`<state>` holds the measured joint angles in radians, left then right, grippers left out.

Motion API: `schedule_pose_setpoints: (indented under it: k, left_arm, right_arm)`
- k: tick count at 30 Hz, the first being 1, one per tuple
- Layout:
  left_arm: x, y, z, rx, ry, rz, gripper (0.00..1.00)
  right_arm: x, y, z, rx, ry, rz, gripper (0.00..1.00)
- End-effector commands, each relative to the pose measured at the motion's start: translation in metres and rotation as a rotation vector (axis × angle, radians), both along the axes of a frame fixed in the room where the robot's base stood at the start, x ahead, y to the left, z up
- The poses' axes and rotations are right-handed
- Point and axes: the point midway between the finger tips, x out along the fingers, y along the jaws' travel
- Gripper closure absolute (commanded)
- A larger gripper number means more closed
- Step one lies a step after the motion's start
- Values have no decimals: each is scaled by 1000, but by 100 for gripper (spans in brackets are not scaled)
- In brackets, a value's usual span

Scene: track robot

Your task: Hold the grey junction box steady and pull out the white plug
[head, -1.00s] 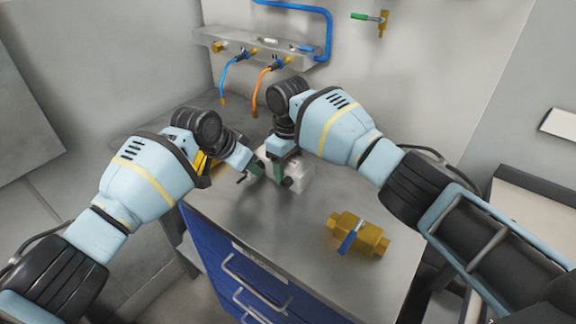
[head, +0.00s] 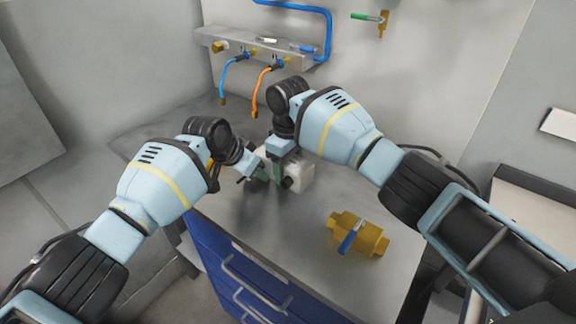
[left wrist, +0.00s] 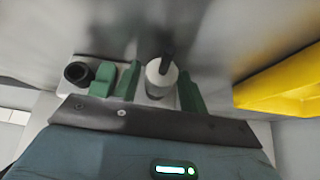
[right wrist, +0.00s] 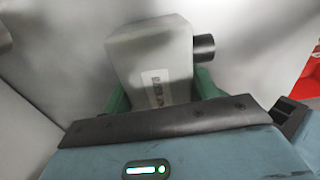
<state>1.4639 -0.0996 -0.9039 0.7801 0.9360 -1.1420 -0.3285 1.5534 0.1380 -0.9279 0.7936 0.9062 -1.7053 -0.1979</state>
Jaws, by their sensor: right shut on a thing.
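The grey junction box (head: 299,174) stands on the cabinet top in the head view. In the right wrist view the box (right wrist: 155,62) sits between the green fingers of my right gripper (right wrist: 160,98), which is shut on it. A black round fitting (right wrist: 204,47) sticks out of its side. In the left wrist view the white plug (left wrist: 157,84), with a black cable end on top, stands between the green fingers of my left gripper (left wrist: 160,90). These fingers are open around it, with a small gap at the left one. The plug is hidden in the head view.
A brass valve with a blue handle (head: 358,234) lies on the cabinet top (head: 320,270), right of the box. A wall shelf (head: 225,38) with blue and orange hoses is behind. A yellow object (left wrist: 285,88) is right of my left gripper.

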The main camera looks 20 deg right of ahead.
Motion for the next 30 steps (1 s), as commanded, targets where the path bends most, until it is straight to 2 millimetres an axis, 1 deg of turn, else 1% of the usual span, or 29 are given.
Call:
schedule_pose_setpoints:
  k: [1,19,28,30]
  left_arm:
    - [-2,-2,-2,-2,3,-3,58]
    - [-2,-2,-2,-2,3,-1,59]
    - [-3,-2,-2,-1,4,-1,98]
    - [-2,-2,-2,-1,4,-1,100]
  right_arm:
    - [-3,-1,-8,-6,14,0,68]
    - [-3,-1,-8,-6,14,1,68]
    - [-3,-1,-8,-6,13,0,68]
    - [-3,-1,-8,-6,13,0,68]
